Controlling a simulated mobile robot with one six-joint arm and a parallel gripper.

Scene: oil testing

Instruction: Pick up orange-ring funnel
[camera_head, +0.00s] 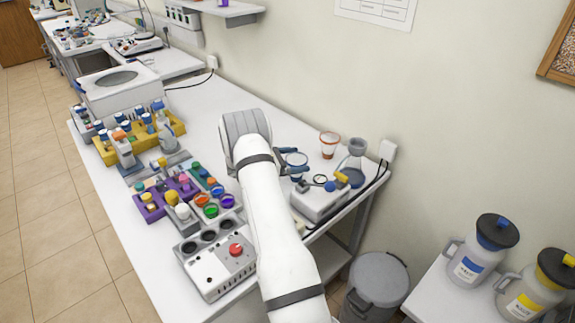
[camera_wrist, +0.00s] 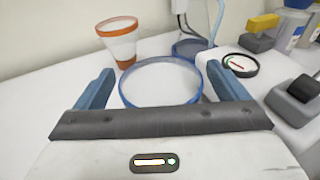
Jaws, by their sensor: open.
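The orange-ring funnel (camera_head: 329,143) is a white cup shape with an orange rim and an orange lower band. It stands upright on the bench near the wall, beyond my gripper. In the wrist view the orange-ring funnel (camera_wrist: 118,44) is ahead and left, past the left finger. My gripper (camera_wrist: 160,70) is open with blue fingers, apart from the orange-ring funnel. A blue-ring funnel (camera_wrist: 160,80) shows between the fingers in the wrist view; I cannot tell whether they touch it. In the head view my arm partly hides this area.
A flask (camera_head: 355,160) stands right of the orange-ring funnel. A grey device (camera_head: 318,203) sits at the bench's right edge. Purple racks and a box with a red knob (camera_head: 235,249) lie left of my arm. Bare bench surrounds the orange-ring funnel's left side.

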